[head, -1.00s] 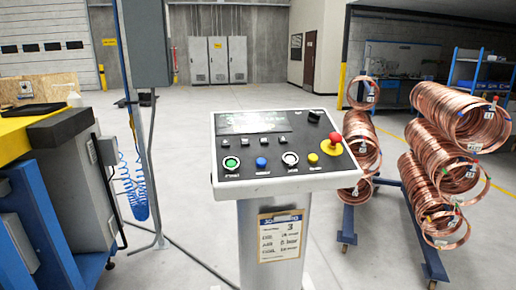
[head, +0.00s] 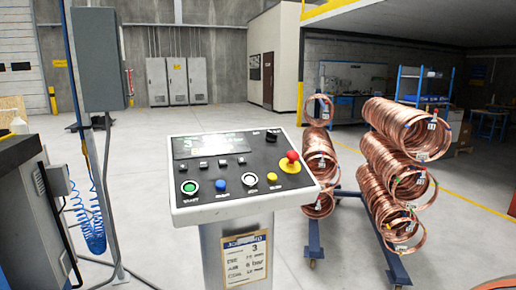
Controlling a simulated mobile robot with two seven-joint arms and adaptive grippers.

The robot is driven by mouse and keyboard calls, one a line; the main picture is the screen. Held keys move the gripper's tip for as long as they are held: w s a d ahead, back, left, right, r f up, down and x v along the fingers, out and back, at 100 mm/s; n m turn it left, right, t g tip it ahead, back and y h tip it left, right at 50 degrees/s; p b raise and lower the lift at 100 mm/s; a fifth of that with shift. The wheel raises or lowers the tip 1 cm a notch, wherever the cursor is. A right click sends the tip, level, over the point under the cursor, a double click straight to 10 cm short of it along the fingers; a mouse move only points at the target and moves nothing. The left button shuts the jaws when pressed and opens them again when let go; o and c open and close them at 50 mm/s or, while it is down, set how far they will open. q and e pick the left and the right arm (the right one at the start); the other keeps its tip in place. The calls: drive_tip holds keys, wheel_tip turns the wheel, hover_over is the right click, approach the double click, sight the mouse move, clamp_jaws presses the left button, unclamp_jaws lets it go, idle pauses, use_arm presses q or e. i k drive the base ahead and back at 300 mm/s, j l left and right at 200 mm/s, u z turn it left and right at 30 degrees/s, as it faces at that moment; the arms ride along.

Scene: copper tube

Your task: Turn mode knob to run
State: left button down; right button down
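The control panel (head: 185,208) stands on a grey pedestal in the middle of the head view, its sloped dark face towards me. A small black knob-like control (head: 272,135) sits at its upper right; its label and pointer direction are too small to read. Along the front are a green button (head: 190,187), a blue button (head: 221,184), a pale-ringed round control (head: 249,179) and a yellow button (head: 272,178). A red mushroom button (head: 292,157) on a yellow base is at the right. I cannot tell for certain which control is the mode knob. Neither gripper is in view.
Copper coils (head: 390,128) hang on a blue wheeled rack (head: 394,265) to the right of the panel. A grey machine (head: 25,215) and a post with a blue coiled hose (head: 95,232) stand at the left. Open floor lies behind the panel.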

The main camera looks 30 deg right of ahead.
sight(271, 137)
drive_tip(key=k+l, duration=0.1)
drive_tip(key=l, duration=1.1)
drive_tip(key=k+l, duration=0.15)
drive_tip(key=l, duration=0.5)
drive_tip(key=z, duration=0.05)
